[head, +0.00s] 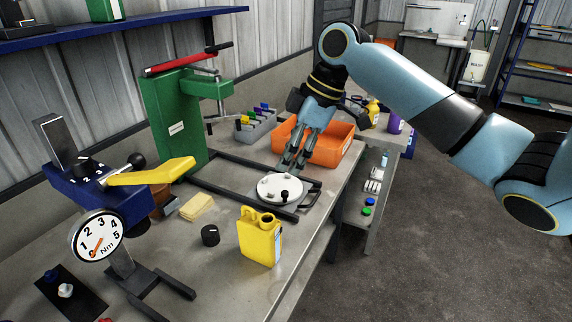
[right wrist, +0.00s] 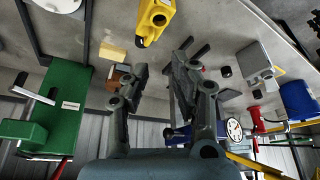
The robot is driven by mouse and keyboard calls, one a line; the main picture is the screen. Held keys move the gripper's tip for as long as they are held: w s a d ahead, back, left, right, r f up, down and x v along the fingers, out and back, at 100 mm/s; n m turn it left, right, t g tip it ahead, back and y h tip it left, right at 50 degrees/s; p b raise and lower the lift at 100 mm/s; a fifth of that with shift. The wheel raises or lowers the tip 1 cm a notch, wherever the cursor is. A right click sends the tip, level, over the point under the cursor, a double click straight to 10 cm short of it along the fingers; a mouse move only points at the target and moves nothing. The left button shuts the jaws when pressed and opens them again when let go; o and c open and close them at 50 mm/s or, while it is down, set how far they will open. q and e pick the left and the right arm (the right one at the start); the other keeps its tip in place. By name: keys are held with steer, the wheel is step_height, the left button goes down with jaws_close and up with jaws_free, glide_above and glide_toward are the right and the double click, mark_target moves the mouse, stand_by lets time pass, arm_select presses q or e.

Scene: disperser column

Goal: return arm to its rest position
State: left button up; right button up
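My right arm (head: 405,90) comes in from the right, light blue with black joints, and is raised over the bench. My right gripper (head: 293,165) hangs from it with its fingers pointing down, above and behind a round white plate (head: 279,188). In the right wrist view the gripper (right wrist: 160,68) has its two fingers apart with nothing between them. My left gripper is in neither view.
The metal bench (head: 215,265) carries a yellow jug (head: 260,238), a black cap (head: 210,235), a green press (head: 172,115), a dial gauge (head: 98,238) and a yellow sponge (head: 197,207). An orange bin (head: 325,145) stands behind the gripper. The floor (head: 430,260) at right is clear.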

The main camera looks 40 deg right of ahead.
stand_by(0.4)
steer(key=s+a+f+m+g+b, duration=0.15)
steer(key=s+f+b, duration=0.35)
steer(key=f, duration=1)
steer(key=s+f+m+g+b, duration=0.1)
steer(key=s+f+m+b, duration=0.2)
steer(key=s+f, duration=0.8)
steer(key=s+a+f+m+g+b, duration=0.1)
steer(key=s+f+m+b, duration=0.2)
steer(key=f, duration=1.5)
steer(key=s+a+f+m+t+h+b, duration=0.1)
steer(key=s+f+h+b, duration=0.3)
steer(key=s+f, duration=1.7)
steer(key=shift+s+a+f+m+b, duration=0.15)
steer(key=shift+s+f+m+b, duration=0.25)
steer(key=shift+s+m+b, duration=0.85)
steer(key=shift+s+n+t, duration=0.25)
steer(key=shift+s+n, duration=0.15)
steer(key=shift+s, duration=0.15)
